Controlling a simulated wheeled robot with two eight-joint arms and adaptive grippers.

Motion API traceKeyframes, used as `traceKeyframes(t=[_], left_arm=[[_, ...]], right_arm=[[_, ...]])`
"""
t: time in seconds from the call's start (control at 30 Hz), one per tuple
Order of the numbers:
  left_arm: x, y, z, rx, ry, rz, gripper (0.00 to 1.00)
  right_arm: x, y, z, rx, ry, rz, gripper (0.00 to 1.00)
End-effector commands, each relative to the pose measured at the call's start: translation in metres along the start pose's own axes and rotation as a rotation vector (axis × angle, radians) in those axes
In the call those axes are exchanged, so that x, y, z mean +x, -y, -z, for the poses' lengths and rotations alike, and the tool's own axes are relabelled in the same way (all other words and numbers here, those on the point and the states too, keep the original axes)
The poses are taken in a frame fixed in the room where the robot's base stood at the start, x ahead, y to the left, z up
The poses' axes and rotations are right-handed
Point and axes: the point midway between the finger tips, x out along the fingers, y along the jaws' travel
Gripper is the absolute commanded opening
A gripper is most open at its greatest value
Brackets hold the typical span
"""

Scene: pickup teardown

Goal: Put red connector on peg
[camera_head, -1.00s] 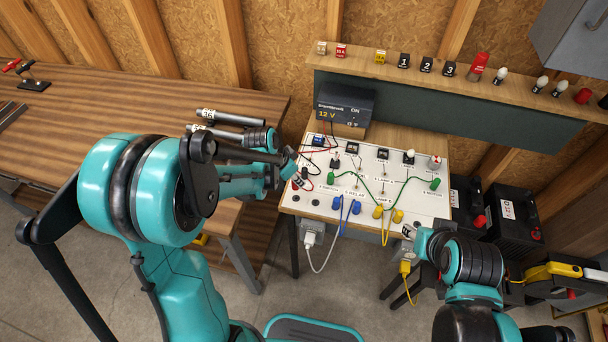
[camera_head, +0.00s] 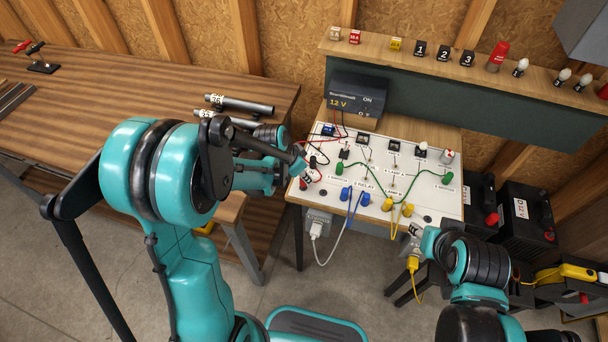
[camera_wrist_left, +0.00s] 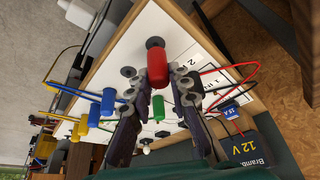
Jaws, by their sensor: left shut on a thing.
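The red connector (camera_wrist_left: 157,68) sits between the two fingertips of my left gripper (camera_wrist_left: 157,88) in the left wrist view, and the fingers are shut on it. Its far end points at a dark round peg (camera_wrist_left: 155,43) on the white board; I cannot tell whether they touch. In the head view my left gripper (camera_head: 301,166) is over the board's left edge, with the red connector (camera_head: 304,184) just below the fingers. My right gripper (camera_head: 414,233) is near the board's front right edge, beside a yellow plug; its jaws are too small to read.
The white board (camera_head: 375,178) carries green, blue and yellow connectors with wires, plus switches. A second dark peg (camera_wrist_left: 128,71) is beside the first. A 12 V supply (camera_head: 355,95) stands behind. A wooden bench (camera_head: 150,95) is at left, dark batteries (camera_head: 525,215) at right.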

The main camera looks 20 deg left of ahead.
Motion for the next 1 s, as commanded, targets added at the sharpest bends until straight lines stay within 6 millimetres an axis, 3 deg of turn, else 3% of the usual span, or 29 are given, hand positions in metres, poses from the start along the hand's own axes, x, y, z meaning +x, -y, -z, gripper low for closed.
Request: traceKeyframes(t=[1.0], left_arm=[[0.0096, 0.0000, -0.0040, 0.000, 0.000, 0.000, 0.00]], right_arm=[[0.0079, 0.0000, -0.0057, 0.000, 0.000, 0.000, 0.40]])
